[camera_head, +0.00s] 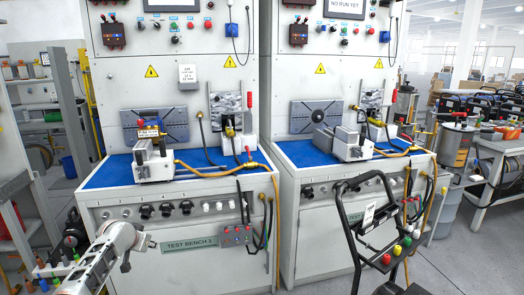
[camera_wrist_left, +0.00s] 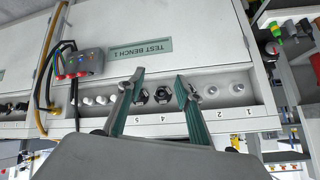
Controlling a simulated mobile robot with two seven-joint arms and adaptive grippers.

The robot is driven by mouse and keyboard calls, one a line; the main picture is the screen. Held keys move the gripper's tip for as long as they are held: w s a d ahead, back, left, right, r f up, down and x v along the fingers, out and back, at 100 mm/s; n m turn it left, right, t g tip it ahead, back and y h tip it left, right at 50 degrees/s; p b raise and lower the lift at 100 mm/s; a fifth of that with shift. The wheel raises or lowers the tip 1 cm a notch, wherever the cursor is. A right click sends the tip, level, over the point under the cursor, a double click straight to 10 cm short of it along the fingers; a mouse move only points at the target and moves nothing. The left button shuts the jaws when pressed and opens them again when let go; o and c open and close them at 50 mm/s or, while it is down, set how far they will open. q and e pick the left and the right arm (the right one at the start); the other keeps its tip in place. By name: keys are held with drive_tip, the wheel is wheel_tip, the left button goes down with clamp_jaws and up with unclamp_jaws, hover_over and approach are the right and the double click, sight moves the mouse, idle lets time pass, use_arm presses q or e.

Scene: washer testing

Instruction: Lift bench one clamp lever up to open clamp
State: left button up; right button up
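Test bench one (camera_head: 185,215) is the left bench in the head view, with a blue top. Its clamp fixture (camera_head: 243,143) stands at the right of the top, against the back panel. A red handle (camera_head: 250,100) stands upright above it, and a smaller red tip (camera_head: 248,150) shows lower down. I cannot tell which is the clamp lever. My left gripper (camera_head: 141,243) is in front of the bench, below the top and apart from the fixture. In the left wrist view (camera_wrist_left: 160,80) its fingers are open and empty, facing the bench's knob panel. My right gripper is not in view.
A grey valve block (camera_head: 153,163) with a yellow hose (camera_head: 215,172) sits on the bench top. Black knobs (camera_head: 165,209) and a red-buttoned control box (camera_head: 236,235) project from the bench front. A black-handled cart (camera_head: 350,200) stands before the right bench.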

use_arm(q)
drive_tip(key=s+d+f+m+h, duration=0.1)
drive_tip(key=s+d+f, duration=0.3)
drive_tip(key=s+f, duration=0.25)
drive_tip(key=s+d+f+m+p, duration=0.1)
drive_tip(key=s+d+f, duration=0.35)
drive_tip(key=s, duration=0.35)
drive_tip(key=s+d+f+h, duration=0.1)
drive_tip(key=s+d+f, duration=0.3)
drive_tip(key=s+f, duration=0.3)
drive_tip(key=s+d+r, duration=0.1)
drive_tip(key=s+d, duration=0.2)
drive_tip(key=s, duration=0.6)
drive_tip(key=s+d+r+t+h+p, duration=0.1)
drive_tip(key=s+d+r, duration=0.1)
drive_tip(key=s, duration=0.8)
drive_tip(key=s+d+r, duration=0.2)
drive_tip(key=s+d, duration=0.3)
drive_tip(key=s, duration=0.5)
drive_tip(key=shift+s+r+m+t+h, duration=0.2)
drive_tip(key=shift+s+m+t+h, duration=0.05)
drive_tip(key=shift+m+t+h, duration=0.05)
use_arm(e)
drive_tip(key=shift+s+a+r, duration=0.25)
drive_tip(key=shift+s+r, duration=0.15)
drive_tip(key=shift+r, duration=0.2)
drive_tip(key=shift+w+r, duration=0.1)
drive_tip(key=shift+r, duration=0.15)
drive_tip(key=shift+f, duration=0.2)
